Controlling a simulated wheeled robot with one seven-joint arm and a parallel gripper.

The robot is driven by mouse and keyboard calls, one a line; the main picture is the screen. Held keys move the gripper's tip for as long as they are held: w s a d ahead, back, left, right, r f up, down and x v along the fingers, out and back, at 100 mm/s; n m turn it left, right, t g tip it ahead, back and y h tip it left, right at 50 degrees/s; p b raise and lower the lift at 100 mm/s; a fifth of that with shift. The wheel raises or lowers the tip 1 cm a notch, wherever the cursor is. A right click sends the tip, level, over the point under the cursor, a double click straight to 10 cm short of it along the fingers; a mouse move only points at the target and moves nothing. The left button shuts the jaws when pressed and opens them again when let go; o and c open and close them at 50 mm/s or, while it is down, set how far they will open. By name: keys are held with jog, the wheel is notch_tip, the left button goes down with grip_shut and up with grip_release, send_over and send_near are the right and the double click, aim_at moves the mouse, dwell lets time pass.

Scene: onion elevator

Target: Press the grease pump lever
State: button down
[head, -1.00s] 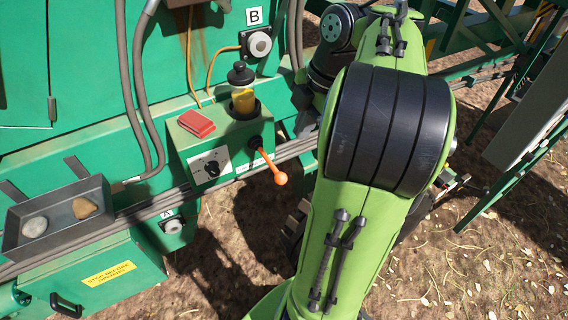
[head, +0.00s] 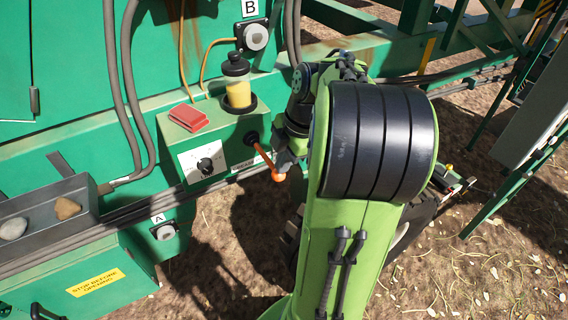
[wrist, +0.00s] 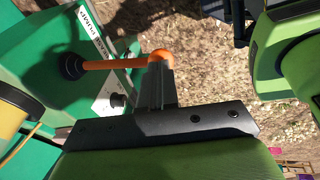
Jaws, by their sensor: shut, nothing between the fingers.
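The grease pump lever (head: 264,157) is an orange rod with a round knob, angled down and right from a black pivot on the green control box (head: 195,145). In the wrist view the lever (wrist: 110,64) runs from its pivot at left to the orange knob (wrist: 162,57). My gripper (wrist: 157,75) is shut and empty, its fingertips right at the knob and overlapping its lower edge in that view. I cannot tell whether they touch it. In the head view my gripper (head: 286,163) is beside the knob, partly hidden by my arm.
A tray with stones (head: 40,222) is at left. Hoses and pipes run along the green machine. Open ground lies below the lever.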

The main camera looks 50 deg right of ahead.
dwell(0.3)
notch_tip(320, 180, down, 9)
jog(key=t+h+b, duration=0.1)
jog(key=t+b, duration=0.4)
jog(key=b, duration=1.3)
jog(key=shift+s+n+t+h, duration=0.25)
jog(key=shift+n+t+h, duration=0.05)
jog(key=shift+t, duration=0.1)
jog(key=shift+a, duration=0.15)
jog(key=shift+r, duration=0.1)
